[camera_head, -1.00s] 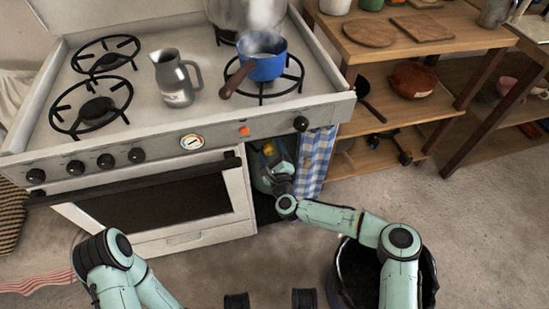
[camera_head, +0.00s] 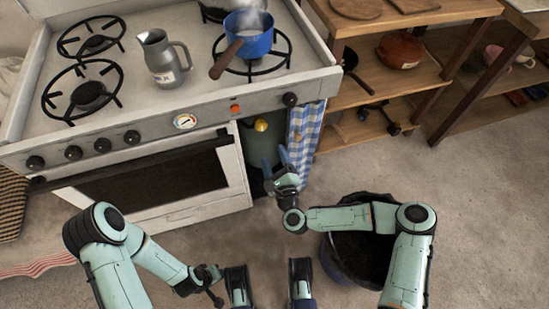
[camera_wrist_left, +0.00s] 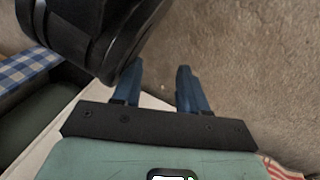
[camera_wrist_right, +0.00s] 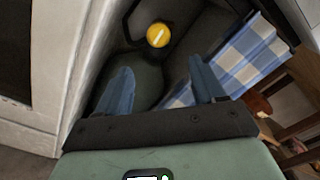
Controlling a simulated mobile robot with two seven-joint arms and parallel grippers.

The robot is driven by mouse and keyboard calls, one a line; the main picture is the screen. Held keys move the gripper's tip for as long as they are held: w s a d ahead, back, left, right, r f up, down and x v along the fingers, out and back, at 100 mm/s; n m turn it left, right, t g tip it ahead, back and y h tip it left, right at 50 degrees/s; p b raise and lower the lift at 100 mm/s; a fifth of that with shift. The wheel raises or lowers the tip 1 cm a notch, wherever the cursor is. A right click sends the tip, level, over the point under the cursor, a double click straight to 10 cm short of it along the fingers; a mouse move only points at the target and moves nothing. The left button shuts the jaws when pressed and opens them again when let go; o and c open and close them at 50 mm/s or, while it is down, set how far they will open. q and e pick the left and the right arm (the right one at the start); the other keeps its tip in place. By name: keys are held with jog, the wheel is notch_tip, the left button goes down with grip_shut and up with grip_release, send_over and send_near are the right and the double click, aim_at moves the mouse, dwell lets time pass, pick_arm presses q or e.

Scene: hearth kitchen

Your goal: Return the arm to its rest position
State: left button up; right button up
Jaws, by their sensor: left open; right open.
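My right arm bends in from the right in the head view. Its gripper (camera_head: 276,167) is open and empty, in front of the open compartment at the right end of the stove. In the right wrist view its two blue fingers (camera_wrist_right: 162,86) are spread, with a green gas cylinder (camera_wrist_right: 150,88) and its yellow knob (camera_wrist_right: 158,35) beyond them. The knob also shows in the head view (camera_head: 261,125). My left arm hangs low at the left in the head view. The left wrist view shows its gripper (camera_wrist_left: 160,80) open and empty over the floor.
A blue checked curtain (camera_head: 304,130) hangs just right of the compartment. The stove (camera_head: 200,110) carries a blue pot (camera_head: 250,44) and a grey jug (camera_head: 162,58). A dark bin (camera_head: 365,250) stands below my right forearm. Wooden shelves (camera_head: 440,20) are at the right. Floor is open between.

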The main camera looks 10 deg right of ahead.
dwell(0.4)
jog(key=s+a+f+n+g+y+p, duration=0.2)
jog(key=s+n+g+p, duration=0.4)
jog(key=s, duration=0.4)
jog(key=s+a+f+n+g+y+p, duration=0.1)
jog(key=s+f+n+g+p, duration=0.1)
jog(key=s+n+g+p, duration=0.5)
pick_arm(q)
jog(key=s+d+r+p, duration=0.1)
jog(key=d+r+p, duration=0.1)
jog(key=r, duration=0.6)
jog(key=s+d+r+g+h+p, duration=0.1)
jog(key=s+d+r+p, duration=0.1)
jog(key=r+p, duration=0.3)
jog(key=s+d+r+m+g+p, duration=0.1)
jog(key=s+d+r+p, duration=0.1)
jog(key=r, duration=1)
jog(key=shift+s+r+h+p, duration=0.15)
jog(key=shift+r+h+p, duration=0.15)
jog(key=shift+p, duration=0.35)
pick_arm(e)
jog(key=s+d+r+n+g+h, duration=0.1)
jog(key=s+d+n, duration=0.3)
jog(key=s, duration=0.5)
jog(key=s+d+r+n+g+h, duration=0.1)
jog(key=s+d+r+n+g, duration=0.3)
jog(key=s, duration=0.5)
jog(key=shift+s+d+r+g+h, duration=0.15)
jog(key=shift+d+g+h, duration=0.2)
jog(key=shift+d, duration=0.85)
